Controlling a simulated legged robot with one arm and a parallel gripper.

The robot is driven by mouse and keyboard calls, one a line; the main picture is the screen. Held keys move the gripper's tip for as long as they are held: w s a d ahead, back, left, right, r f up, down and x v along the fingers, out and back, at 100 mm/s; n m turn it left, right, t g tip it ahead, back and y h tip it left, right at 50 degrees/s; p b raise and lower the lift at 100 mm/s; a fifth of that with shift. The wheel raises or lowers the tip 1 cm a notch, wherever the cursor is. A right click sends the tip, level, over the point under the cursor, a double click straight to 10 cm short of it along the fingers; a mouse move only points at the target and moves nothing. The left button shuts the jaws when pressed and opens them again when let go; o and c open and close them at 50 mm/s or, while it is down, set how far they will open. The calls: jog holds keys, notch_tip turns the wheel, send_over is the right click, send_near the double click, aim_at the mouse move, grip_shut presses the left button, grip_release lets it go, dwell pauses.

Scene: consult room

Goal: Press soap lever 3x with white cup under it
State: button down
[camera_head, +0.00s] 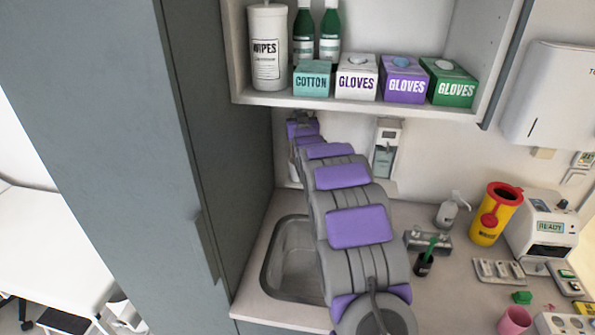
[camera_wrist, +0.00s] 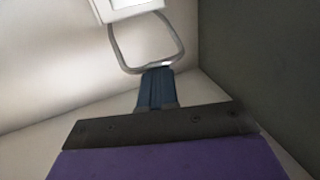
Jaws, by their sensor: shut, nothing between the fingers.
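My gripper (camera_head: 302,120) reaches into the back left corner of the counter, beside the tall grey cabinet. In the wrist view, its blue fingers (camera_wrist: 156,86) are shut and hold nothing. Their tips overlap the end of a grey metal lever loop (camera_wrist: 178,40), which joins a white dispenser body (camera_wrist: 128,6) cut off at the top edge. I cannot tell whether the tips touch the loop. In the head view, my arm hides most of this corner. I cannot make out a white cup in either view.
A wall dispenser (camera_head: 386,150) hangs right of my arm. The sink (camera_head: 285,262) lies below it. A shelf (camera_head: 350,103) with boxes hangs above. A pump bottle (camera_head: 449,210), yellow bin (camera_head: 493,218) and pink cup (camera_head: 514,321) stand right. The grey cabinet (camera_head: 222,130) bounds the left.

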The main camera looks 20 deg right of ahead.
jog(key=shift+f, duration=0.6)
jog(key=shift+d, duration=0.1)
jog(key=shift+w, duration=0.1)
jog(key=shift+w+d+r, duration=0.15)
jog(key=shift+r, duration=0.2)
jog(key=shift+w+d+r+p, duration=0.1)
jog(key=shift+r+p, duration=0.1)
jog(key=shift+r, duration=0.7)
jog(key=shift+w+d+r+p, duration=0.1)
jog(key=shift+r+p, duration=0.05)
jog(key=shift+r, duration=0.75)
jog(key=shift+f, duration=0.1)
